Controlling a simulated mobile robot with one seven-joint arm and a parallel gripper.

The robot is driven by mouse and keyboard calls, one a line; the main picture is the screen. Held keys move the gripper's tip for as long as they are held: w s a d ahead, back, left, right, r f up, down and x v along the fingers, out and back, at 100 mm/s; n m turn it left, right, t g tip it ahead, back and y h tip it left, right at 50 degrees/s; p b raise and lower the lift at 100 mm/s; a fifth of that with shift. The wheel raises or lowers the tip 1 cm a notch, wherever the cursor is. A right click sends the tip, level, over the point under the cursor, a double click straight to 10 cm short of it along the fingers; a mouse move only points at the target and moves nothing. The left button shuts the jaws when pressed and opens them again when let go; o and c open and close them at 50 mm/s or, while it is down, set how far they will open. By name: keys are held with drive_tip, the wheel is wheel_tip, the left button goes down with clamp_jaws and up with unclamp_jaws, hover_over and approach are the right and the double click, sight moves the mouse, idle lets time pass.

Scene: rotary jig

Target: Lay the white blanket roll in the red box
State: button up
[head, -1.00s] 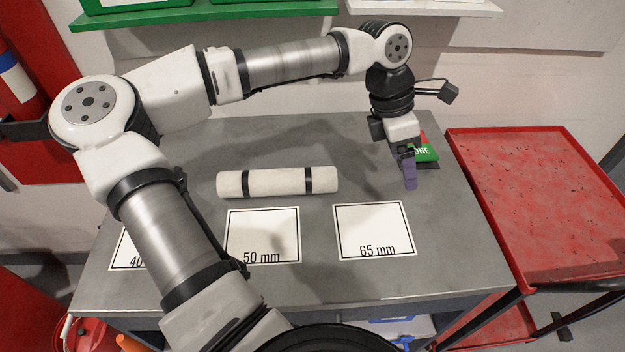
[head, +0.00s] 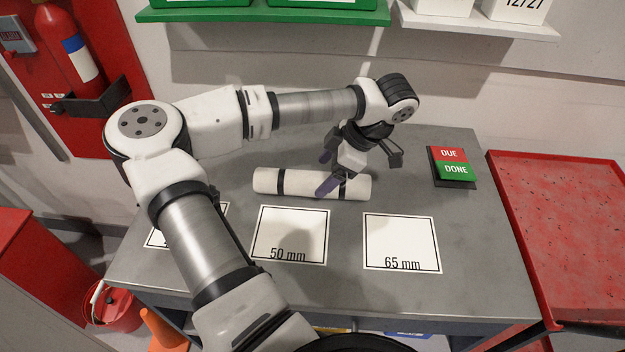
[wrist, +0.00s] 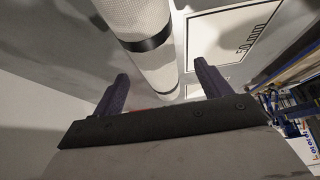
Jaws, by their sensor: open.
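The white blanket roll (head: 300,182), with two black bands, lies crosswise on the grey table behind the printed cards. My gripper (head: 327,170) is open over the right half of the roll, its purple fingers one on the far side and one on the near side in the picture. In the wrist view, the roll (wrist: 150,45) runs between the two spread fingers (wrist: 160,88). I cannot tell whether they touch it. No thing is plainly the red box; a red, box-like body (head: 40,265) is cut off at the lower left.
A red tray-topped trolley (head: 570,240) stands right of the table. A DUE/DONE sign (head: 452,166) sits at the table's back right. The 50 mm card (head: 290,232) and 65 mm card (head: 400,240) lie in front. A red bucket (head: 118,308) stands on the floor.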

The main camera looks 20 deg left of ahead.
sight(318, 175)
drive_tip(key=p+x, duration=0.2)
drive_tip(key=x, duration=0.2)
drive_tip(key=shift+w+a+f, duration=0.1)
drive_tip(key=shift+a+f, duration=0.1)
drive_tip(key=shift+a, duration=0.2)
drive_tip(key=shift+a+f, duration=0.2)
drive_tip(key=shift+f, duration=0.25)
drive_tip(key=c, duration=1.5)
drive_tip(key=shift+r, duration=0.1)
drive_tip(key=shift+c, duration=0.2)
wheel_tip(318, 175, up, 20)
drive_tip(key=b, duration=0.3)
